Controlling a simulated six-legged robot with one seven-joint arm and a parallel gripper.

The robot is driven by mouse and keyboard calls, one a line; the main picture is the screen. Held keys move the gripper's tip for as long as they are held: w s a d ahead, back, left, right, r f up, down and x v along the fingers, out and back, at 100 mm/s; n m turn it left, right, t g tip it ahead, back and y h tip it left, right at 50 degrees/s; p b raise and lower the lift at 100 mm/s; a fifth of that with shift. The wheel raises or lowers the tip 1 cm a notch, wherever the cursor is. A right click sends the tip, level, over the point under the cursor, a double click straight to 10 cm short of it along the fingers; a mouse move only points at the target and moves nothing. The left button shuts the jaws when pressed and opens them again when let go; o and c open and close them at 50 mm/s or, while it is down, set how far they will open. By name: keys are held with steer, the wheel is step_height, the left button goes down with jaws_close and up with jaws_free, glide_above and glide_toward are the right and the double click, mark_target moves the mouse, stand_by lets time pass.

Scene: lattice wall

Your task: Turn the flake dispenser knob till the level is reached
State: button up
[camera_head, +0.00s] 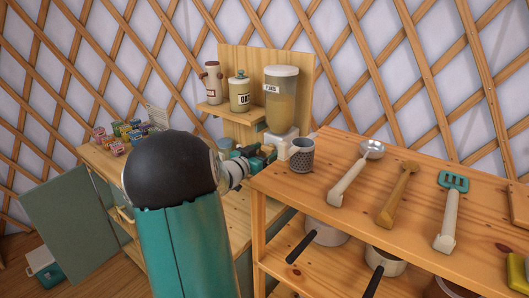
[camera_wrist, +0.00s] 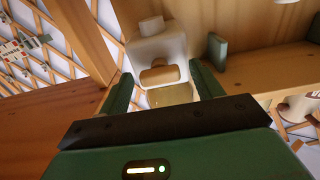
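The flake dispenser (camera_head: 281,98) is a clear canister of tan flakes with a pale lid and a label, on a white base (camera_head: 279,141) by the wooden back panel. In the wrist view, its white body (camera_wrist: 157,45) carries a tan, rounded knob (camera_wrist: 160,75). My gripper (camera_wrist: 161,78) is open, one green finger to each side of the knob, with visible gaps; I see no contact. In the head view, my gripper (camera_head: 262,155) is beside the base, partly hidden by my arm. I cannot make out a level mark.
A grey patterned cup (camera_head: 302,156) stands at the near table's corner, close right of my gripper. A ladle (camera_head: 352,175), wooden spoon (camera_head: 398,195) and teal spatula (camera_head: 450,210) lie on that table. An oat jar (camera_head: 239,92) and another jar (camera_head: 212,84) stand on the shelf.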

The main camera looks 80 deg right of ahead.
steer(key=v, duration=1.3)
steer(key=shift+w+a, duration=0.2)
steer(key=shift+a, duration=0.15)
